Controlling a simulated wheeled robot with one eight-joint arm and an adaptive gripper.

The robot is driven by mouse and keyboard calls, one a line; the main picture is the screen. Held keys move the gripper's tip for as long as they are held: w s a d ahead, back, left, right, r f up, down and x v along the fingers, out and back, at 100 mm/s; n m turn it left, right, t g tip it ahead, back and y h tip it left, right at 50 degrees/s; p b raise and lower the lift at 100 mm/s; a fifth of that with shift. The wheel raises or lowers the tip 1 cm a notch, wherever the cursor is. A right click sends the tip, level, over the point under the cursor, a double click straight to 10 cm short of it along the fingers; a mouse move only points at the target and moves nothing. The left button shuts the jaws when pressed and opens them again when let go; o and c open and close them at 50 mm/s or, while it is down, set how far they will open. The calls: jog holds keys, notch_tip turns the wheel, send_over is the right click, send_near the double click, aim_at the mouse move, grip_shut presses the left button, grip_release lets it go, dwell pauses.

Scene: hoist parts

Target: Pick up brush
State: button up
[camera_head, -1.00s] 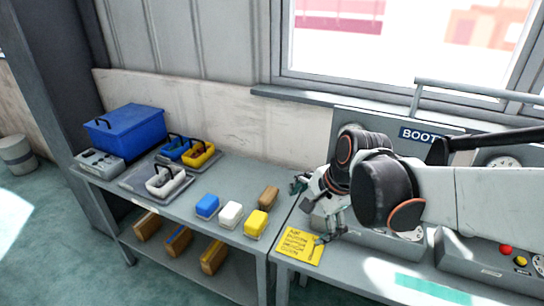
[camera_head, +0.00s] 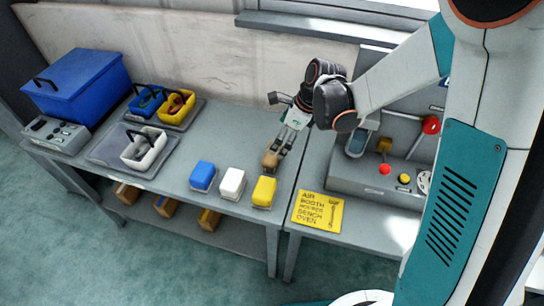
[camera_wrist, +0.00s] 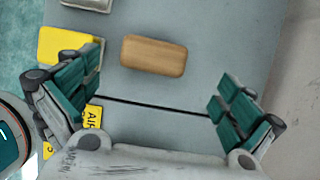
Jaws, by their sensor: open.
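A brown wooden block (camera_head: 270,161), which I take for the brush, lies on the grey table near its right end. Any bristles are hidden. In the wrist view the block (camera_wrist: 154,55) shows a plain wooden top and lies ahead of the gap between my fingers. My gripper (camera_head: 282,146) points down at the block from behind and above, close to it in the head view. In the wrist view my gripper (camera_wrist: 155,80) has its teal-padded fingers spread wide, with nothing between them. I cannot tell the exact height left above the block.
Blue (camera_head: 203,175), white (camera_head: 232,183) and yellow (camera_head: 264,191) blocks sit left of the brown one. Trays with baskets (camera_head: 145,147) and a blue box (camera_head: 82,82) stand further left. A yellow sign (camera_head: 318,211) and control panel (camera_head: 375,181) are on the right bench. Wooden blocks lie on the lower shelf.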

aim_at(272, 158)
jog(key=b+x, duration=0.1)
jog(key=x, duration=0.1)
jog(key=b+x, duration=0.1)
jog(key=x, duration=0.2)
jog(key=b+x, duration=0.1)
jog(key=x, duration=0.2)
jog(key=shift+s+f, duration=0.2)
jog(key=shift+s, duration=0.15)
jog(key=shift+r, duration=0.1)
jog(key=shift+c, duration=0.2)
jog(key=c, duration=1)
